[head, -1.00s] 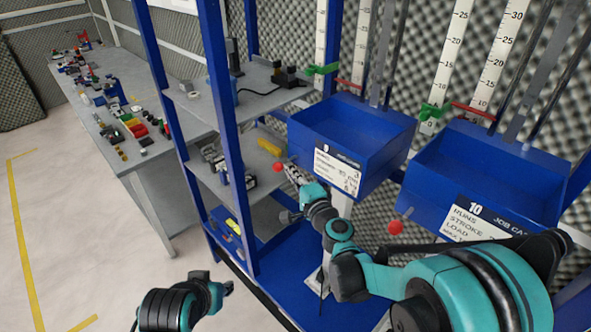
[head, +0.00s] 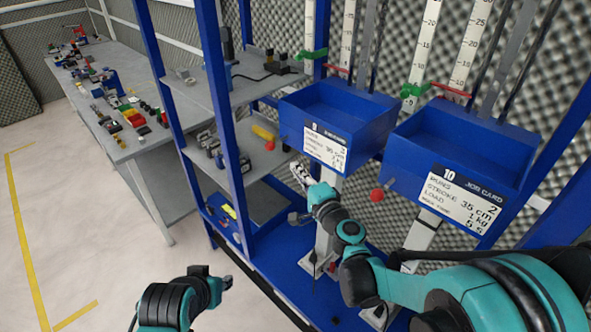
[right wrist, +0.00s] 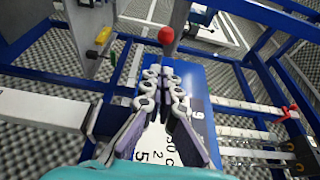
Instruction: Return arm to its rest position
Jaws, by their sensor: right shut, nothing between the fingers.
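My right arm (head: 350,232), teal and black, reaches in from the lower right of the head view. Its gripper (head: 301,173) is shut and empty, just below the card of the blue bin numbered 9 (head: 375,125). In the right wrist view the closed fingers (right wrist: 165,78) point toward a red ball knob (right wrist: 166,35), with a blue surface and white card behind them. My left arm (head: 165,305) shows at the bottom of the head view. Its gripper (head: 226,283) is small and dark, and its jaws are unclear.
A second blue bin, numbered 10 (head: 420,150), stands to the right with a job card (head: 455,198). Red knobs (head: 270,145) (head: 377,195) stick out by both bins. A blue-posted shelf (head: 190,95) stands left of them. A cluttered bench (head: 125,150) runs behind open floor (head: 80,220).

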